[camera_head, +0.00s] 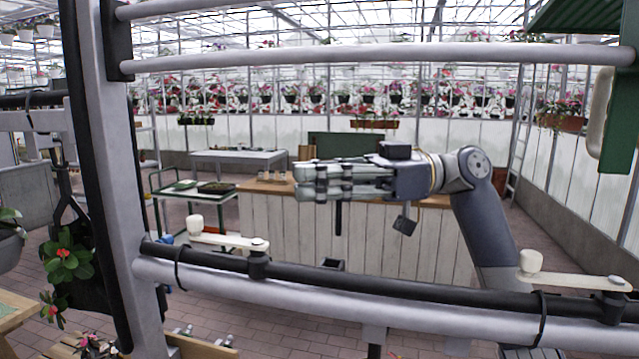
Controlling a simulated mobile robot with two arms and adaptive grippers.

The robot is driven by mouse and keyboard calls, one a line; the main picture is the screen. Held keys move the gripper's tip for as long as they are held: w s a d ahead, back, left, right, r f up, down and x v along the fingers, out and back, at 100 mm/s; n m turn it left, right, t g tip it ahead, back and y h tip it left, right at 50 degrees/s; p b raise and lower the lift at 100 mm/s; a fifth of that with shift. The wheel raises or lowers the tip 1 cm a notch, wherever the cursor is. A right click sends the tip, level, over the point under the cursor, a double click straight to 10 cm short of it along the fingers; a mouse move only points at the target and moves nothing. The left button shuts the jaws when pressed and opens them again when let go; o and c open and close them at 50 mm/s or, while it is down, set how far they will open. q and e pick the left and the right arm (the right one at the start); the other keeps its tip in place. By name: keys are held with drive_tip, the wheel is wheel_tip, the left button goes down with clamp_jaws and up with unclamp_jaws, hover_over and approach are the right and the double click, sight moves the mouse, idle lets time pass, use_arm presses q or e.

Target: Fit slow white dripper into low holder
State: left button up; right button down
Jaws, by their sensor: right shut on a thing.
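My right gripper (308,180) comes in from the right, level above the rail, with its fingers pointing left. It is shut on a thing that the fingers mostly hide. A slim dark piece (338,218) shows below the fingers; I cannot tell whether it belongs to that thing. Two cream-white knobs on flat arms sit along the black pipe, one at the left (195,225) and one at the right (531,262). A small black open socket (332,264) shows just behind the pipe, below the gripper. I cannot tell whether it is the low holder. My left gripper is out of view.
A black pipe (400,284) and a pale rail cross the front. A pale post (110,190) stands at the left. A wood-topped counter (275,215) stands behind the gripper, with a trolley (200,212) at its left. A potted plant (66,262) hangs at the far left.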

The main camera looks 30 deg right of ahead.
drive_tip(key=s+a+b, duration=0.1)
drive_tip(key=s+a+f+b, duration=0.1)
drive_tip(key=a, duration=0.1)
drive_tip(key=shift+s+a+f, duration=0.1)
drive_tip(key=shift+s, duration=0.25)
idle(1.2)
drive_tip(key=shift+f+b, duration=0.1)
drive_tip(key=shift+b, duration=0.2)
drive_tip(key=shift+f+b, duration=1.25)
drive_tip(key=shift+f, duration=0.1)
drive_tip(key=shift+f, duration=0.15)
drive_tip(key=shift+f+b, duration=1.35)
drive_tip(key=shift+b, duration=0.15)
